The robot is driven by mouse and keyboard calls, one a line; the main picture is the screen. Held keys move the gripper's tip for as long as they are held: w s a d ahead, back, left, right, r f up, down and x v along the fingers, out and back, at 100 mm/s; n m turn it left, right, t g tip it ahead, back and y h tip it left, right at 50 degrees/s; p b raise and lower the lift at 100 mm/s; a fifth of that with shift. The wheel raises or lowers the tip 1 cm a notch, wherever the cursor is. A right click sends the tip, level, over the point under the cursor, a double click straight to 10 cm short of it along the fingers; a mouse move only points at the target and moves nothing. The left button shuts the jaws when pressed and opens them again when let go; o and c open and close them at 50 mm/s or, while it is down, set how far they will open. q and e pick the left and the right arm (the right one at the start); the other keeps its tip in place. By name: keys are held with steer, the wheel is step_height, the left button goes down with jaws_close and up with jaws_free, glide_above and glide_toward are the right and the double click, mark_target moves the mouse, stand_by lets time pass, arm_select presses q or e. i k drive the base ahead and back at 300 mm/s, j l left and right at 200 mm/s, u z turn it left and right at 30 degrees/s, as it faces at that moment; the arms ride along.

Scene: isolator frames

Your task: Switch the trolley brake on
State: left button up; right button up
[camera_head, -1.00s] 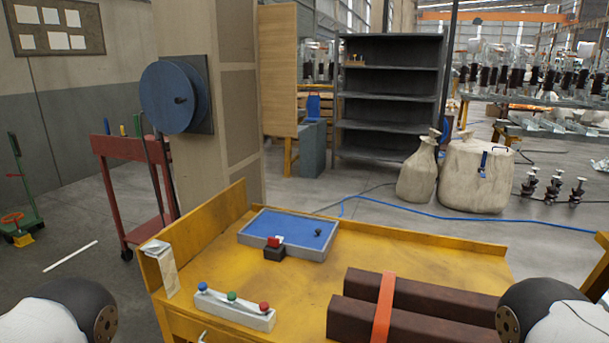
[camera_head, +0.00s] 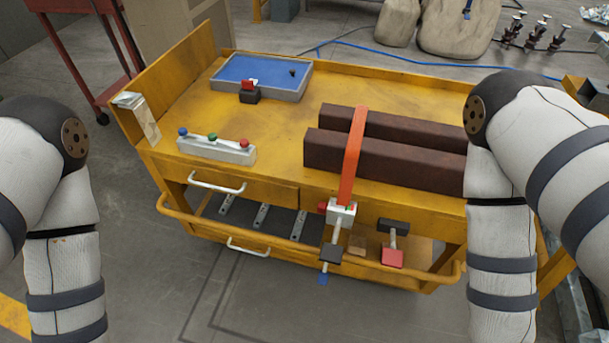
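The yellow trolley (camera_head: 270,136) stands in front of me, its top and near side in view. Low on its near side, a short grey lever carries a red pedal-like pad (camera_head: 393,257) and a dark block (camera_head: 393,227). Left of it, a white fitting (camera_head: 341,213) with a red knob sits at the end of the orange strap (camera_head: 353,155); a grey rod with a dark block and blue tip (camera_head: 323,279) hangs below. I cannot tell which part is the brake. My arms hang at both sides; both grippers are outside the view.
Strapped brown beams (camera_head: 400,160), a blue-lined tray (camera_head: 262,79) and a white block with coloured knobs (camera_head: 214,149) lie on the trolley. Drawer handles (camera_head: 217,182) and a yellow rail (camera_head: 200,224) protrude toward me. The floor (camera_head: 150,290) in front is clear.

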mark_target(391, 257)
steer(key=l+z, duration=0.5)
steer(key=z, duration=0.2)
steer(key=k, duration=0.05)
